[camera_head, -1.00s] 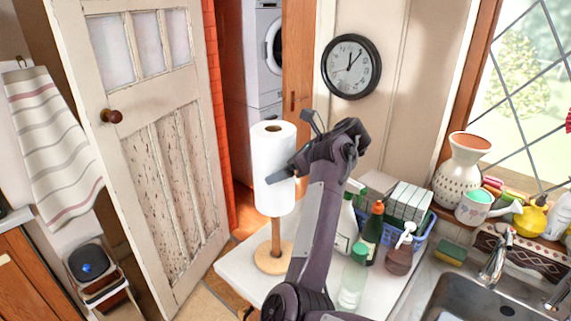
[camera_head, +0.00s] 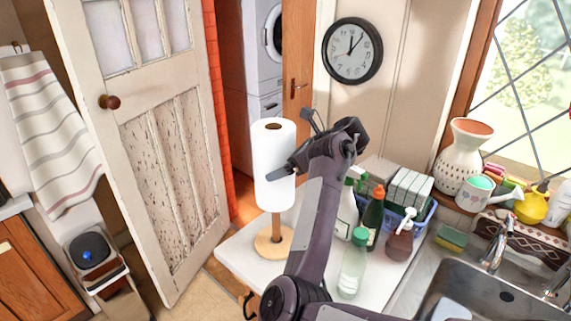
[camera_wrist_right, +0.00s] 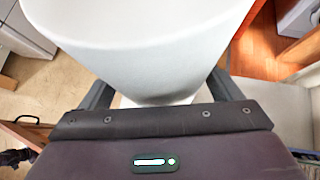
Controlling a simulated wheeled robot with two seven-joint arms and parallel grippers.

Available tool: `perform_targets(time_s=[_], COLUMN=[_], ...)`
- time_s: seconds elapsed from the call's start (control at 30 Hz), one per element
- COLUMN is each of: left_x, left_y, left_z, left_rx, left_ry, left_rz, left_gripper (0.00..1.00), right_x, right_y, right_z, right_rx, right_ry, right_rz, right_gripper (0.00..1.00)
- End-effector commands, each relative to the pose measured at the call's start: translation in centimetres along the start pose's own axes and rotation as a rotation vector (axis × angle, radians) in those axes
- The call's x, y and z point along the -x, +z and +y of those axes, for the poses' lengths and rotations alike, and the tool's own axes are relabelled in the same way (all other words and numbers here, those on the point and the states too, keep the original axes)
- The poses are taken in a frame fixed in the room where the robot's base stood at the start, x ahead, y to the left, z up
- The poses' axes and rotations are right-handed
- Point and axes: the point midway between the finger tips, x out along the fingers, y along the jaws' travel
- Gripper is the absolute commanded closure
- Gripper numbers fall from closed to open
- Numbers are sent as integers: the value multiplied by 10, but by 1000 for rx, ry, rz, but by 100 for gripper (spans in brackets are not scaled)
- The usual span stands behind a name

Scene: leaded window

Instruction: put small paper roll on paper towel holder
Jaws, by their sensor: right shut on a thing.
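The white paper roll (camera_head: 272,160) is upright above the round wooden base of the paper towel holder (camera_head: 270,246). A short stretch of the holder's post shows between the roll's lower end and the base. The roll's top hole looks brown; I cannot tell whether the post is inside it. My right gripper (camera_head: 278,173) is shut on the roll from its right side. In the right wrist view the roll (camera_wrist_right: 150,55) fills the space between the fingers, and its lower end is clear of the base. My left gripper is out of view.
The holder stands at the left end of the white counter (camera_head: 236,251). Right of my arm are a green-capped bottle (camera_head: 354,268), a dark bottle (camera_head: 372,220), a soap pump (camera_head: 400,240) and a blue basket (camera_head: 424,222). A sink (camera_head: 480,300) lies at right.

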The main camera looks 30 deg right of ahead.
Motion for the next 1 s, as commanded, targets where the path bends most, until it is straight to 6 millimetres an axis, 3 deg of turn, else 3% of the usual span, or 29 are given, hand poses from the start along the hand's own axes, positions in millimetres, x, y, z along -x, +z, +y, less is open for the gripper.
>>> perform_targets(time_s=[0.07, 0.1, 0.2, 0.47, 0.77, 0.87, 1.0], left_x=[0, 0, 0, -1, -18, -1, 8], left_y=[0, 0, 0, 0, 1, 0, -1], left_z=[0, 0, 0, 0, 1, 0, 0], left_rx=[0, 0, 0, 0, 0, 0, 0], left_ry=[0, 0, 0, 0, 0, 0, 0], left_rz=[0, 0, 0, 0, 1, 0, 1], left_gripper=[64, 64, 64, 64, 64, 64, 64], right_x=[0, 0, 0, 2, 49, 66, 76], right_y=[0, 0, 0, -1, -3, 6, 3], right_z=[0, 0, 0, 0, -2, 0, 0], right_rx=[0, 0, 0, 0, 2, -2, 0], right_ry=[0, 0, 0, -1, -6, 1, 0], right_rz=[0, 0, 0, 0, 1, -2, -1], right_gripper=[42, 11, 0, 0, 0, 0, 0])
